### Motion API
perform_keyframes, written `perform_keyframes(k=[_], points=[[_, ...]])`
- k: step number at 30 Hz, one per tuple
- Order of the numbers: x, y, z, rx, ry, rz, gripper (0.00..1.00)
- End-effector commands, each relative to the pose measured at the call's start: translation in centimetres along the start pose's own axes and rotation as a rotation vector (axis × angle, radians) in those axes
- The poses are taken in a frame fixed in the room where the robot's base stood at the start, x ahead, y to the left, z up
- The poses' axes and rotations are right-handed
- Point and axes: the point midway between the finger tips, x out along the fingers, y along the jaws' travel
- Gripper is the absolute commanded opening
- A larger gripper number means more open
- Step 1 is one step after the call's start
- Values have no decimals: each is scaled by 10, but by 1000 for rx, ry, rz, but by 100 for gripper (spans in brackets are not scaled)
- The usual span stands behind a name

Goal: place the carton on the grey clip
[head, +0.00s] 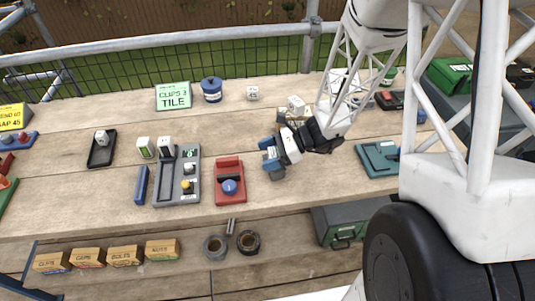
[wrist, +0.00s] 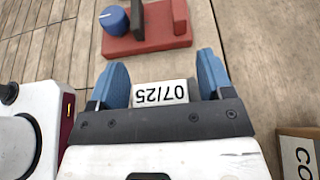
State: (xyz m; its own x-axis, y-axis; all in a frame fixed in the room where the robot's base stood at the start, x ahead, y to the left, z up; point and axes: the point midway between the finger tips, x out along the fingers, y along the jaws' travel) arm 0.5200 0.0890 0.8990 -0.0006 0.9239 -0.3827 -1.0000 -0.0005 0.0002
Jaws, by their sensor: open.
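My gripper (head: 270,154) is open above the middle of the bench, its blue fingers pointing left in the head view. In the wrist view the fingers (wrist: 162,78) stand either side of a white label reading "07/25" (wrist: 160,94), with a grey edge beside it. I cannot tell whether the gripper touches it. A small dark grey block (head: 277,174) shows just below the fingers in the head view; I cannot tell if it is the grey clip. A brown carton marked "CO" (wrist: 298,155) is partly in view at the wrist view's lower right. Which carton is meant is unclear.
A red fixture with a blue knob (head: 229,188) lies left of my gripper. Further left are a grey tray (head: 178,198), small white-topped boxes (head: 145,148) and a black tray (head: 102,157). A teal case (head: 378,158) lies right. Bare bench lies behind the red fixture.

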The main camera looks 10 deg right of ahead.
Motion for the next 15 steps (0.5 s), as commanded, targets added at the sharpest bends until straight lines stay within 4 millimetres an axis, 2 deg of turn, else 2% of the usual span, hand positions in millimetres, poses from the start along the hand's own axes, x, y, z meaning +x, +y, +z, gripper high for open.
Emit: perform_keyframes(k=[8, 15], points=[[-8, 0, 2, 0, -1, -2, 74], [-29, 0, 2, 1, 0, -3, 74]])
